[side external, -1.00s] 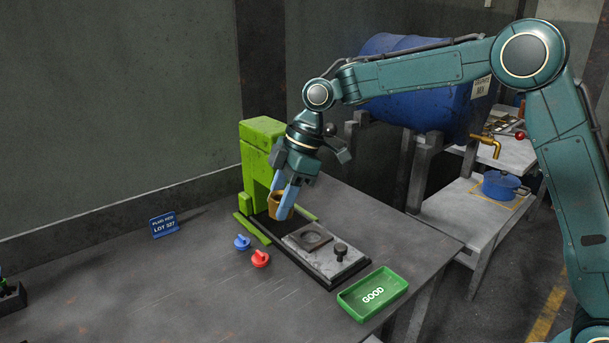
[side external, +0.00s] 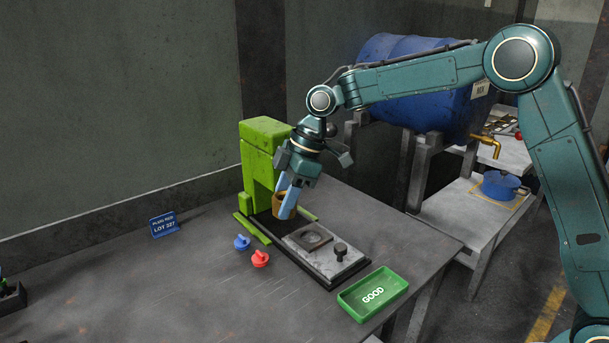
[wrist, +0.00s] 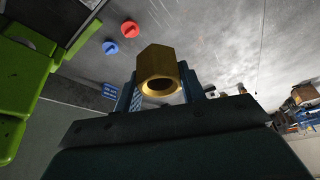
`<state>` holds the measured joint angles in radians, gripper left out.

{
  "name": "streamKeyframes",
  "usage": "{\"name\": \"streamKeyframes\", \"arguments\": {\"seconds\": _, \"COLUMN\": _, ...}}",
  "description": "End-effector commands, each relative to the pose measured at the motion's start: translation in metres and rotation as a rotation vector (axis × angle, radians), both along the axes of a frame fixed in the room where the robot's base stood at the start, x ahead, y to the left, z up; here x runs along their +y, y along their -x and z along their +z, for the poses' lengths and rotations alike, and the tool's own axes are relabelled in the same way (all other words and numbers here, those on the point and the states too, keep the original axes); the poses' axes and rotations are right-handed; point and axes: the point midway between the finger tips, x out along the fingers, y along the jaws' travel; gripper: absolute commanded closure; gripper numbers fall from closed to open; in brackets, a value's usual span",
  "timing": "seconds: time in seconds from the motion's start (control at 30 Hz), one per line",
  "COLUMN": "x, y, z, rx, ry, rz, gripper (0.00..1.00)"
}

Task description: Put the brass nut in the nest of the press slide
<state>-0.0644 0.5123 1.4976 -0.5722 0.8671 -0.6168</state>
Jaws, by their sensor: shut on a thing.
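The brass nut (wrist: 158,68) is hexagonal with a round hole, and it sits between the blue fingers of my gripper (wrist: 160,90) in the wrist view. In the side view my gripper (side external: 287,203) is shut on the nut (side external: 279,206), in front of the green press (side external: 262,155) and near its column. The press slide (side external: 327,253) is a grey plate with a black knob. Its nest (side external: 311,237) is a dark square with a round recess, to the right of and below the nut in the side view. The nest looks empty.
A blue knob (side external: 242,243) and a red knob (side external: 260,259) stand left of the slide. A green GOOD tray (side external: 356,306) is at the right. A blue LOT 327 sign (side external: 163,224) stands near the wall.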

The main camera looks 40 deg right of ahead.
Motion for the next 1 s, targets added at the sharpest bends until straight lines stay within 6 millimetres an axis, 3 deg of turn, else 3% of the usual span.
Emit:
{"name": "streamKeyframes", "arguments": {"seconds": 0.5, "x": -0.097, "y": -0.048, "z": -0.079, "rx": 0.0, "ry": 0.003, "rz": -0.369, "gripper": 0.98}}
{"name": "streamKeyframes", "arguments": {"seconds": 0.7, "x": -0.115, "y": -0.053, "z": -0.092, "rx": -0.004, "ry": 0.009, "rz": -0.428, "gripper": 0.98}}
{"name": "streamKeyframes", "arguments": {"seconds": 1.0, "x": -0.117, "y": -0.053, "z": -0.095, "rx": -0.004, "ry": 0.009, "rz": -0.435, "gripper": 0.98}}
